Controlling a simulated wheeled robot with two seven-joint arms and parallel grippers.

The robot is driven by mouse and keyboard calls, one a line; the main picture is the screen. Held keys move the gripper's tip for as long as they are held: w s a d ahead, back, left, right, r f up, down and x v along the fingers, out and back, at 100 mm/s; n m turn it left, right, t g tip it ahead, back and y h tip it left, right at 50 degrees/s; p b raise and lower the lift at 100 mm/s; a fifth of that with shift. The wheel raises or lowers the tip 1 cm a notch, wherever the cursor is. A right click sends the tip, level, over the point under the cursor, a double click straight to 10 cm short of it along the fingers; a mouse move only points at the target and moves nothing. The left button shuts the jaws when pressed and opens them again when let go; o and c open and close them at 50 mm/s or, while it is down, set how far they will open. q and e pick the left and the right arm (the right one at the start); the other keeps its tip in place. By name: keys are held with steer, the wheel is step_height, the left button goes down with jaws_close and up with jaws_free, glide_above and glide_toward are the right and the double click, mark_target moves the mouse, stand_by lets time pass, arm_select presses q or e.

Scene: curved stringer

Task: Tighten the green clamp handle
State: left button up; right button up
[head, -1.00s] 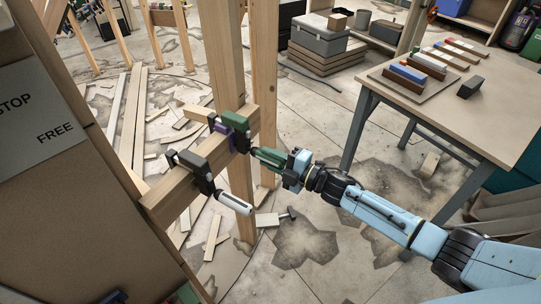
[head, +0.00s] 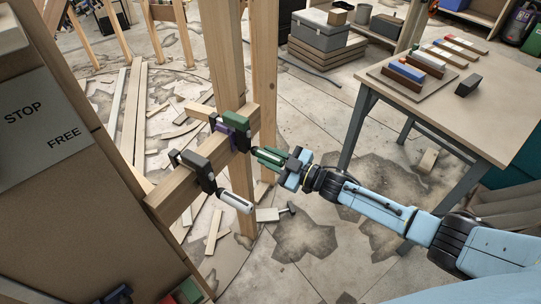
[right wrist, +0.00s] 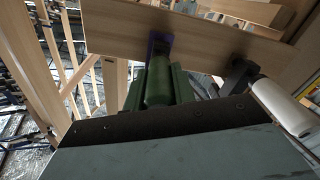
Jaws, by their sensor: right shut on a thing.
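The green clamp handle (right wrist: 158,84) points out from the wooden beam (head: 176,190) toward my right gripper (head: 276,159). My right gripper is shut on this handle, with a finger on either side of it in the right wrist view. The clamp's dark green and black body (head: 236,122) grips the beam by the upright post. A purple part (right wrist: 158,42) of it shows against the beam. A second clamp, black with a white handle (head: 235,202), sits on the beam nearer to me; its handle also shows in the right wrist view (right wrist: 282,106). My left gripper is not seen.
A workbench (head: 500,120) with coloured blocks stands at the right. A cardboard-brown panel with a sign (head: 45,125) fills the left. Tall wooden posts (head: 228,60) rise behind the clamps.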

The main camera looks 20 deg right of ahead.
steer(key=m, duration=0.4)
steer(key=shift+m, duration=0.4)
stand_by(0.4)
steer(key=o, duration=1)
steer(key=v, duration=1.3)
steer(key=shift+s, duration=0.2)
steer(key=shift+d, duration=0.15)
